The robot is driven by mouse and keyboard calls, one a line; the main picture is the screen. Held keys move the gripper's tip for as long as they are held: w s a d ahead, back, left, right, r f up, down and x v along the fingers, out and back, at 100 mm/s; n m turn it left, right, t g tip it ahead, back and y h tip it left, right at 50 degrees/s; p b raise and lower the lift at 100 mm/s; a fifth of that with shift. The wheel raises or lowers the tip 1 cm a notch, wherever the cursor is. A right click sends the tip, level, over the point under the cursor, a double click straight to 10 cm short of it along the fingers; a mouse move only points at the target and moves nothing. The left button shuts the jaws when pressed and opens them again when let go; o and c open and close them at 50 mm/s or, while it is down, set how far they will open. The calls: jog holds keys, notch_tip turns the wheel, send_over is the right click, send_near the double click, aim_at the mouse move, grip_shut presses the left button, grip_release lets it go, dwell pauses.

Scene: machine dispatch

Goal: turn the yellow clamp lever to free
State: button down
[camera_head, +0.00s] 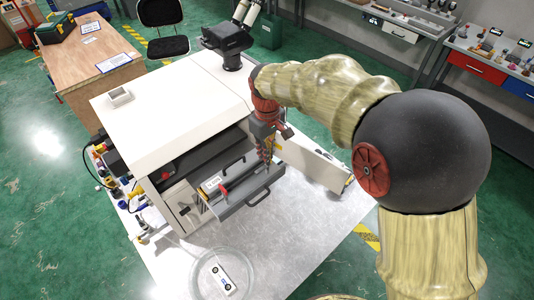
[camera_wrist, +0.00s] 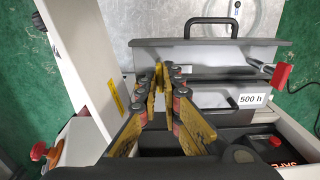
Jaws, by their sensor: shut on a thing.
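My gripper (camera_wrist: 164,82) is in the middle of the wrist view, its two fingers nearly together at the tips. A narrow yellow piece, seemingly the yellow clamp lever (camera_wrist: 159,76), shows between the fingertips, and they are shut on it. Most of it is hidden by the fingers, so I cannot tell its angle. In the head view my gripper (camera_head: 268,158) points down at the front of the white machine (camera_head: 175,95), by the right side of the pulled-out grey drawer (camera_head: 243,205). The lever cannot be made out there.
In the wrist view a red knob (camera_wrist: 282,75) on a metal rod stands right of my gripper, near a "500 h" label (camera_wrist: 251,99). The drawer's dark handle (camera_wrist: 212,20) is beyond. A white panel (camera_wrist: 80,55) is close on the left.

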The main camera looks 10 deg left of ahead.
jog(key=shift+r, duration=0.1)
jog(key=c, duration=2)
grip_release()
notch_tip(320, 180, up, 12)
jog(key=shift+f, duration=0.1)
jog(key=shift+w, duration=0.15)
